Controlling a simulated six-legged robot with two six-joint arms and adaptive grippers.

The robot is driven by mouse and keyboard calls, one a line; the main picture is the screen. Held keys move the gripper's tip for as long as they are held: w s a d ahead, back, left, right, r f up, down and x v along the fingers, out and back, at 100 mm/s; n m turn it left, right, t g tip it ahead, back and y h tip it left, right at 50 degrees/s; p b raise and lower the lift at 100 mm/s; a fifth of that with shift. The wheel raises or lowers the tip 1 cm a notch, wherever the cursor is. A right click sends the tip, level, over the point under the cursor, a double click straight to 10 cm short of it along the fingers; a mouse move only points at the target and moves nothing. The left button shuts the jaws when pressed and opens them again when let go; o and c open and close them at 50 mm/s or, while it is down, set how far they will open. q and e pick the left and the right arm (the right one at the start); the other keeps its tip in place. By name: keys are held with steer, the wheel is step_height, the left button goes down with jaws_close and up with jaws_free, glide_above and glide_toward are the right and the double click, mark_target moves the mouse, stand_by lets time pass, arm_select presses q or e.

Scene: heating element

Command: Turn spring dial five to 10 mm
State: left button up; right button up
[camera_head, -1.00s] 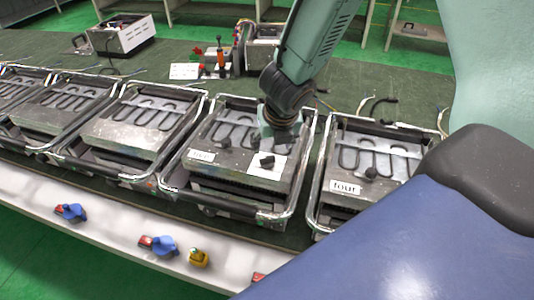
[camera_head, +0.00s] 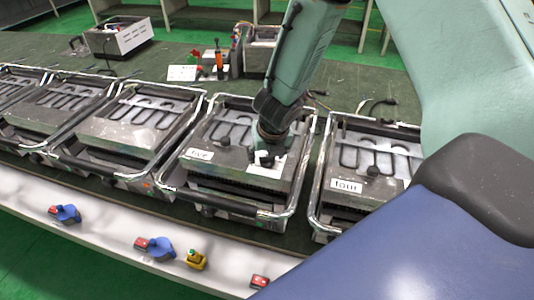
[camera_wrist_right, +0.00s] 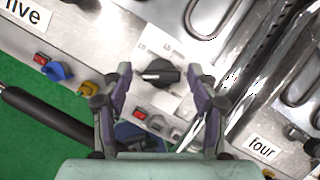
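The dial of unit five is a black knob (camera_wrist_right: 158,72) on a white scale plate (camera_wrist_right: 150,52) in the right wrist view. Its pointer bar lies nearly level in that picture. My right gripper (camera_wrist_right: 160,74) is open, one finger on each side of the knob, with gaps between. In the head view my right gripper (camera_head: 270,147) is over the front right of unit five, beside its "five" label (camera_head: 199,155). It hides much of the dial and plate there. The scale marks are too small to read surely. My left gripper is not in view.
Unit four (camera_head: 346,187), with its own black knob, stands close to the right. A chrome frame bar (camera_head: 307,165) runs between the units. Blue, yellow and red switches (camera_head: 162,248) line the white front panel. More heating units stand to the left.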

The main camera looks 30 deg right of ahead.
steer(key=shift+d+f, duration=0.1)
steer(key=shift+d, duration=0.2)
steer(key=shift+c, duration=1.3)
steer(key=shift+s+a, duration=0.1)
steer(key=shift+a, duration=0.25)
steer(key=c, duration=0.5)
steer(key=shift+d, duration=0.15)
steer(key=shift+c, duration=1.2)
steer(key=shift+m, duration=0.3)
